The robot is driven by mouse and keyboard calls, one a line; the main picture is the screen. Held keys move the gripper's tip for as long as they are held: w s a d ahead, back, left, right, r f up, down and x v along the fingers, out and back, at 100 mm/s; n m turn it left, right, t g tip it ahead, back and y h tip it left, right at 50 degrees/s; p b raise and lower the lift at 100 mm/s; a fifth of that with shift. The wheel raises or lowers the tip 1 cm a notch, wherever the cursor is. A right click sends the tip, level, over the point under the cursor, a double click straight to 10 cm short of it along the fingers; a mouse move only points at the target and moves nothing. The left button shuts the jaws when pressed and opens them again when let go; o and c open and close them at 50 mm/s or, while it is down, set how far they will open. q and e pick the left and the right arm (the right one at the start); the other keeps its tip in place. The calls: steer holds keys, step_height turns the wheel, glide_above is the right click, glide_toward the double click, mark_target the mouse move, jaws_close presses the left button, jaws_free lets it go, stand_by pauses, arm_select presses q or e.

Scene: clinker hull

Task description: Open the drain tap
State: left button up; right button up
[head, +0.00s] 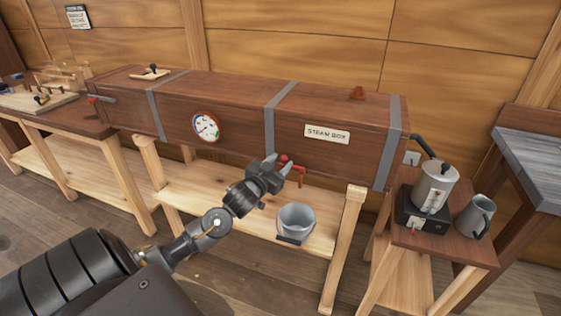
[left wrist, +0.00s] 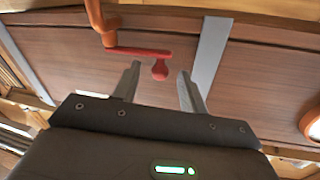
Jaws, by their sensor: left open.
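The drain tap is on the lower front of the long wooden steam box (head: 240,105). Its red lever (head: 284,159) and copper-coloured spout (head: 301,177) show in the head view. My left gripper (head: 278,167) is open at the lever. In the left wrist view the knob appears between the two fingertips (left wrist: 158,82), closer to the left one; I cannot tell whether they touch. My right gripper is not in view.
A grey metal bucket (head: 296,219) stands on the low shelf (head: 240,218) under the tap. A kettle (head: 434,185) and a metal jug (head: 475,216) stand on a small wooden stand at the right. A round gauge (head: 206,127) is on the box front, left of the tap.

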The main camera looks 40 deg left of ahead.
arm_select(q)
steer(key=shift+w, duration=0.35)
steer(key=shift+c, duration=0.4)
jaws_close()
